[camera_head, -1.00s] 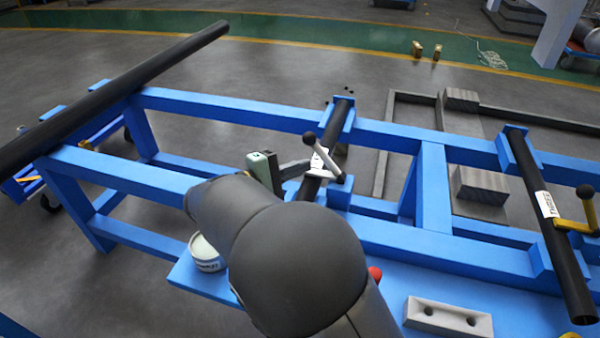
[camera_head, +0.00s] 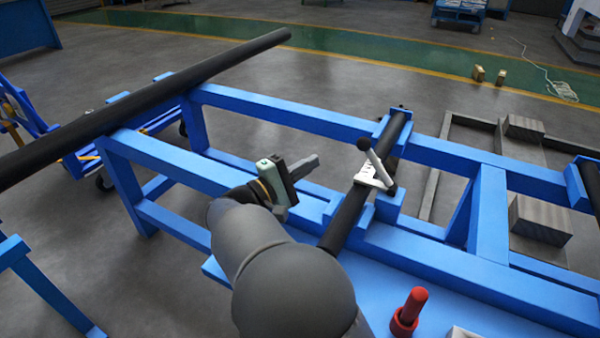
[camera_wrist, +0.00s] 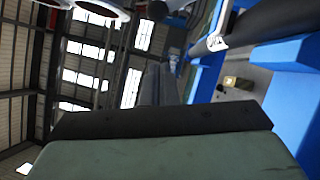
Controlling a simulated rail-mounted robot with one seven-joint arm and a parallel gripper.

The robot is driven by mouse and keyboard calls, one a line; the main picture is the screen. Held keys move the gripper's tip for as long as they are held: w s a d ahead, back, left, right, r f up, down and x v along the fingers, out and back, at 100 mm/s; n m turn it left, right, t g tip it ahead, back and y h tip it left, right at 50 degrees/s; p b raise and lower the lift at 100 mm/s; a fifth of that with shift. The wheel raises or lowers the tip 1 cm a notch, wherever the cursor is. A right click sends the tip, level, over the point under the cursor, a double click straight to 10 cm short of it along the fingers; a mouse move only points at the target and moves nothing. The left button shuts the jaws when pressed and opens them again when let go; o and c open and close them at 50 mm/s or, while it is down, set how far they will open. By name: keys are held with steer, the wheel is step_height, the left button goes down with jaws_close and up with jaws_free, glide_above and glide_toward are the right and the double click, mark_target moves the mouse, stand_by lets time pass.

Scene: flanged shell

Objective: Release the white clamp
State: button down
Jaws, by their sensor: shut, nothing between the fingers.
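The white clamp (camera_head: 372,180) sits on a short black bar (camera_head: 345,222) laid across the blue frame. Its grey lever with a black ball end (camera_head: 363,145) rises tilted up and to the left. My gripper (camera_head: 314,161) is shut and empty, to the left of the clamp, with a clear gap between them. In the wrist view, my fingers (camera_wrist: 160,80) are closed together. A white part, likely the clamp (camera_wrist: 216,42), shows at the upper right there; its lever is hard to make out.
A long black pipe (camera_head: 150,98) lies across the blue frame (camera_head: 290,111) at the left. A red cylindrical object (camera_head: 410,311) stands on the blue shelf in front. Grey blocks (camera_head: 540,218) lie beyond at the right.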

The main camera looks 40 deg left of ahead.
steer(key=w+d+r+b, duration=0.1)
steer(key=w+d+r, duration=0.1)
steer(key=w+d, duration=0.2)
steer(key=x, duration=0.3)
steer(key=shift+a+f+b, duration=0.2)
steer(key=shift+a+b, duration=0.05)
steer(key=shift+b, duration=0.15)
